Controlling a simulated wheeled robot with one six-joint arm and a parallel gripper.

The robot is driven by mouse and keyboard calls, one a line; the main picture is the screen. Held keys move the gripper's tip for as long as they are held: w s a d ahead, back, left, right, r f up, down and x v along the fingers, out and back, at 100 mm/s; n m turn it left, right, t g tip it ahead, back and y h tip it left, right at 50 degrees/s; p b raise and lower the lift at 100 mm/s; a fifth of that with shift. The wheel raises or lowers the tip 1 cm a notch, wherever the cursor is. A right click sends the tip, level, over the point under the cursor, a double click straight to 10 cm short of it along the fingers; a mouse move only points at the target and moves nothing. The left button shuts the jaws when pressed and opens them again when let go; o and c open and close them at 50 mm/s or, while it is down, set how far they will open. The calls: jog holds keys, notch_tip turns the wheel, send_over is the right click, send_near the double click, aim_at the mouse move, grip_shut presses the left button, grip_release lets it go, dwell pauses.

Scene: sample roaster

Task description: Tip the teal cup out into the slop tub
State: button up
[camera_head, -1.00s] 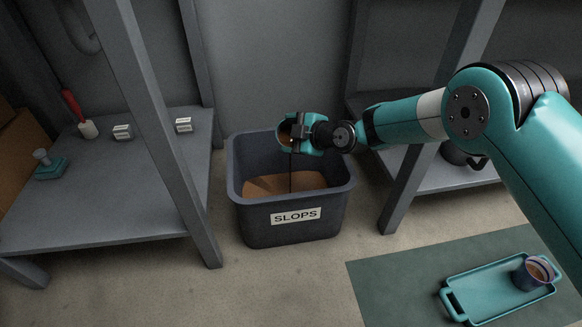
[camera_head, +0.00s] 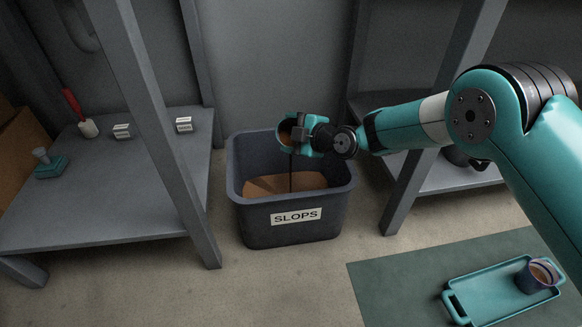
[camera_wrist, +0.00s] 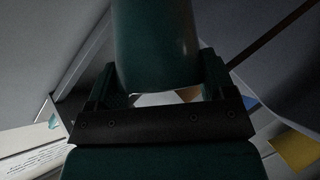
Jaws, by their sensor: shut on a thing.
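The teal cup (camera_head: 286,131) is held tilted over the slop tub, its mouth turned to the left and showing brown inside. My gripper (camera_head: 301,137) is shut on it. In the wrist view the cup's teal side (camera_wrist: 156,45) stands between the two fingers. A thin dark stream (camera_head: 291,172) runs from the cup down into the tub. The slop tub (camera_head: 292,222) is dark grey, labelled SLOPS, and stands on the floor with brown liquid (camera_head: 270,186) inside.
A grey shelf unit (camera_head: 100,205) stands left of the tub, with a red-handled brush (camera_head: 88,127), small labelled blocks and a teal tool (camera_head: 50,166). Another shelf post (camera_head: 405,190) stands to the right. On a green mat (camera_head: 400,277) lies a teal tray (camera_head: 495,300) with a cup (camera_head: 535,276).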

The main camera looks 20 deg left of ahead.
jog(key=shift+s+r+n+t+y+b, duration=0.25)
jog(key=shift+n+t+y+b, duration=0.25)
jog(key=shift+b, duration=0.35)
dwell(0.7)
